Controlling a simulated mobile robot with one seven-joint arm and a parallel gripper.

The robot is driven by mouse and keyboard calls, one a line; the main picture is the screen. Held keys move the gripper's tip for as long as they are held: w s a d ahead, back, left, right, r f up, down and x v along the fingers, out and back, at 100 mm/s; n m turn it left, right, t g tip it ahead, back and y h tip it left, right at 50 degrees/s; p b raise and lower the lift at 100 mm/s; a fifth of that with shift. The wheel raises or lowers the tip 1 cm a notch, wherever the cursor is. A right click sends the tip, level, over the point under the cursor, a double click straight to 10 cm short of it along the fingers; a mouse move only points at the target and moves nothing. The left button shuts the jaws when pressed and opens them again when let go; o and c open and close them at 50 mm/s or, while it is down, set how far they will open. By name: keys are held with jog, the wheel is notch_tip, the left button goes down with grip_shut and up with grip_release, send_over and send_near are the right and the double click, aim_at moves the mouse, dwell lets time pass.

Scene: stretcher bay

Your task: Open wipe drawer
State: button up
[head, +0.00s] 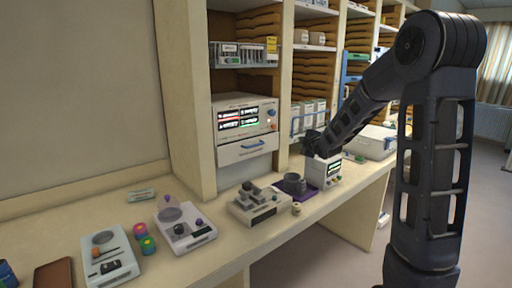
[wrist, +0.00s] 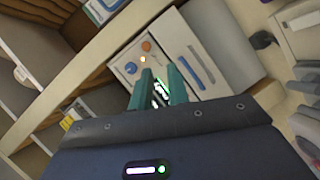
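The drawer (head: 248,150) is a white front with a blue bar handle (head: 253,145). It sits below the display panel (head: 246,119) of a white unit in the shelf bay. In the wrist view the picture is tilted, and the drawer front (wrist: 208,42) with its blue handle (wrist: 189,74) lies just past the fingertips. The drawer looks closed. My gripper (head: 308,142) is to the right of the drawer in the head view. Its two teal fingers (wrist: 161,76) are apart, with nothing between them but the green display behind. The handle is outside the fingers.
The counter below holds a grey device (head: 262,205), a dark cup (head: 294,184) on a purple mat (head: 309,193) and a small white monitor (head: 324,171) close under my gripper. A clear bin (head: 243,54) sits on the shelf above. Upright shelf dividers flank the unit.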

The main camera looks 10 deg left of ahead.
jog(key=w+a+f+n+y, duration=0.4)
jog(key=a+f+n, duration=0.1)
jog(key=a, duration=0.3)
jog(key=n+y, duration=0.4)
send_near(256, 145)
jog(key=x, duration=1)
jog(key=shift+w+f, duration=0.15)
jog(key=shift+w, duration=0.2)
grip_shut()
